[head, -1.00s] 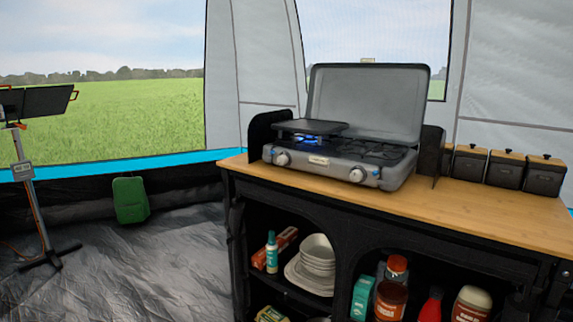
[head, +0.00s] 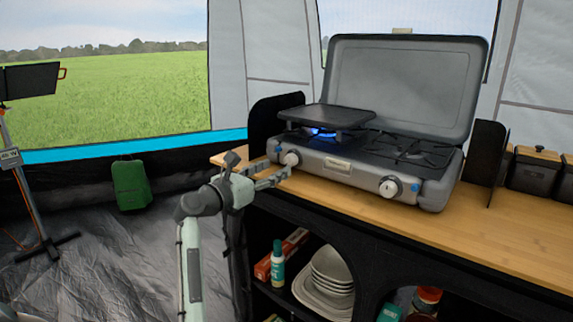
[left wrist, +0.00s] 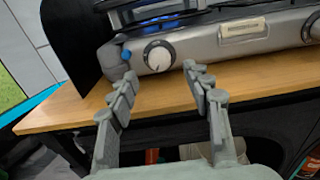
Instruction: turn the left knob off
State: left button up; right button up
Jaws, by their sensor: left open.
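The camping stove (head: 340,172) stands on the wooden counter with its lid up. Its left knob (head: 291,159) is on the front panel, and a blue flame (head: 320,132) burns under the griddle plate (head: 327,116) above it. The left knob also shows in the left wrist view (left wrist: 159,56). My left gripper (head: 278,174) is just in front of the left knob, below and left of its centre in the head view. In the left wrist view its two fingers (left wrist: 158,78) are spread and empty, with the knob beyond the tips. My right gripper is not in view.
The right knob (head: 390,187) is on the same panel. Black windshields (head: 272,122) stand at the stove's sides. The counter (head: 450,220) is clear in front of the stove. Bowls and bottles sit on the shelves below, and dark canisters (head: 535,170) stand at the right.

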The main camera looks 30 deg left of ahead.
aim_at(288, 162)
pick_arm(q)
jog(key=w, duration=0.4)
jog(key=shift+d, duration=0.15)
jog(key=shift+w, duration=0.55)
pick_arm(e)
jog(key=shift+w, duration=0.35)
